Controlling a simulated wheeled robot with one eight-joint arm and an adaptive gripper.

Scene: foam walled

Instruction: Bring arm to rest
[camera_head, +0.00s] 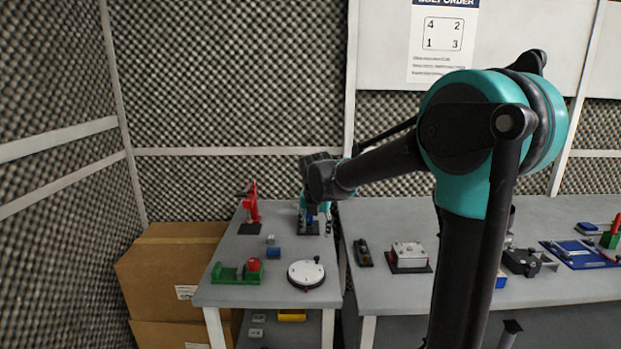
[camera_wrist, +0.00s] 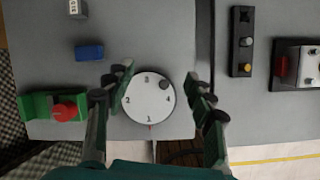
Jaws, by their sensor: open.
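My arm reaches left from its teal joint over the left table (camera_head: 205,293). My gripper (camera_head: 316,212) hangs above that table's back part in the head view, partly hidden by the wrist. In the wrist view my gripper (camera_wrist: 151,82) is open, its two fingers apart with nothing between them. A white round dial (camera_wrist: 140,100) numbered 1 to 4 shows below, between the fingers in the picture. The dial (camera_head: 304,275) lies at the front right of the left table in the head view.
A green fixture with a red part (camera_head: 237,273), a blue block (camera_head: 274,253) and a red clamp (camera_head: 251,208) stand on the left table. The right table holds a black switch box (camera_head: 363,253) and a metal box (camera_head: 408,254). Cardboard boxes (camera_head: 170,265) stand left.

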